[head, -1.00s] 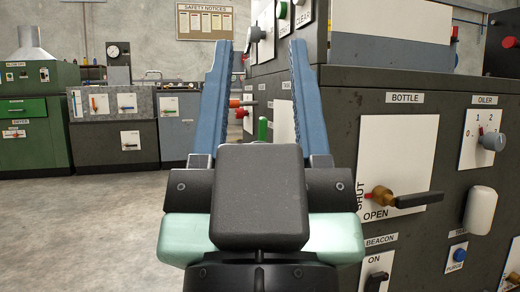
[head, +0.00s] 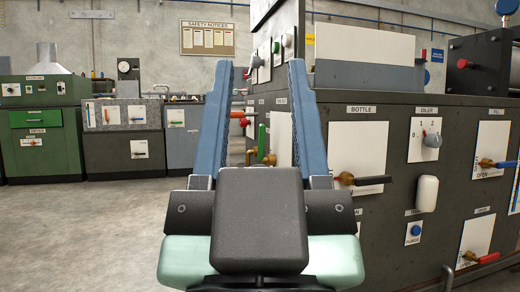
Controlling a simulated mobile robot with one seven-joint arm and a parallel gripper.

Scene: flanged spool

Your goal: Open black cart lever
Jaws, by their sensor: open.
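My gripper (head: 261,70) is open and empty. Its two blue fingers point up and away in the middle of the head view. A black lever (head: 370,180) on a brass valve sits on the white plate under the BOTTLE label, right of my gripper. Its handle lies level and points right. My right finger hides part of that plate, and the plate's lettering is not readable now. The lever stands apart from my fingers. No label reading cart is legible, so I cannot tell whether this is the cart lever.
A green lever (head: 262,141) shows between my fingers. Open floor (head: 90,235) lies left, before a green cabinet (head: 42,155).

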